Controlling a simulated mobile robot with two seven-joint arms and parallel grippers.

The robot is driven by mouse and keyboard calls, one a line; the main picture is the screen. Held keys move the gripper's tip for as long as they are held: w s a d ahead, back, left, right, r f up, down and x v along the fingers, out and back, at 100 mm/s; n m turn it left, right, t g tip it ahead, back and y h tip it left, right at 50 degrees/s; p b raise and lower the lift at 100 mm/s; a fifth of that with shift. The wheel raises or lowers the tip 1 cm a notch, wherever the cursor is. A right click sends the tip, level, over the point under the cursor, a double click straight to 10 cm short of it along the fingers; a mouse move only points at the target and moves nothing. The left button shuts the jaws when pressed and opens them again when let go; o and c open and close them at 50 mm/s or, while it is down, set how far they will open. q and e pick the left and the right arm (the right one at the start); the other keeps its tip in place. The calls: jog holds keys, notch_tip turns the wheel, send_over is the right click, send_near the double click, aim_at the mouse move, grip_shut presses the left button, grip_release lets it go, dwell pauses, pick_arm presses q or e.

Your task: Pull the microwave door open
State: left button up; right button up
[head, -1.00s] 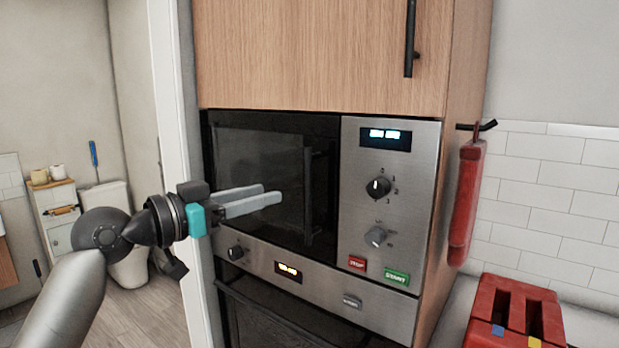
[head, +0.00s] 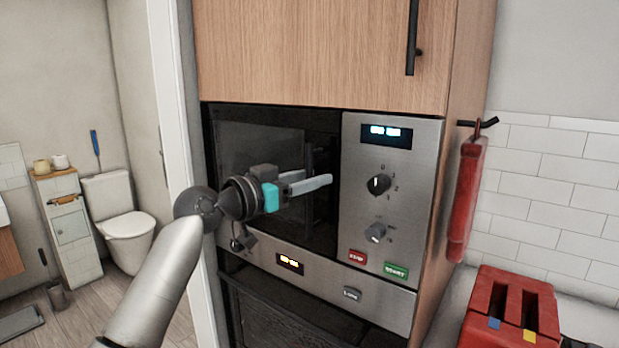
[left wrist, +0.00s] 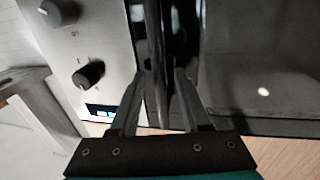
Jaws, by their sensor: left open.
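The microwave (head: 356,215) is built into a wooden cabinet, with its dark glass door (head: 235,145) shut. The door's black vertical handle (head: 318,156) is near its right edge, partly hidden behind my fingers. My left gripper (head: 314,180) is open in front of the handle, its fingers pointing right toward it. In the left wrist view, the dark handle (left wrist: 155,40) runs between the two open fingertips (left wrist: 161,75). I cannot tell whether either finger touches it. My right gripper is not in view.
The control panel (head: 398,225) with knobs and buttons is right of the door. An oven (head: 300,315) sits below. A cupboard handle (head: 412,45) hangs above. A red toaster (head: 490,305) stands on the counter at right, below a hanging red cloth (head: 466,195).

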pick_arm(q)
jog(key=shift+c, duration=0.2)
grip_shut()
dwell(1.1)
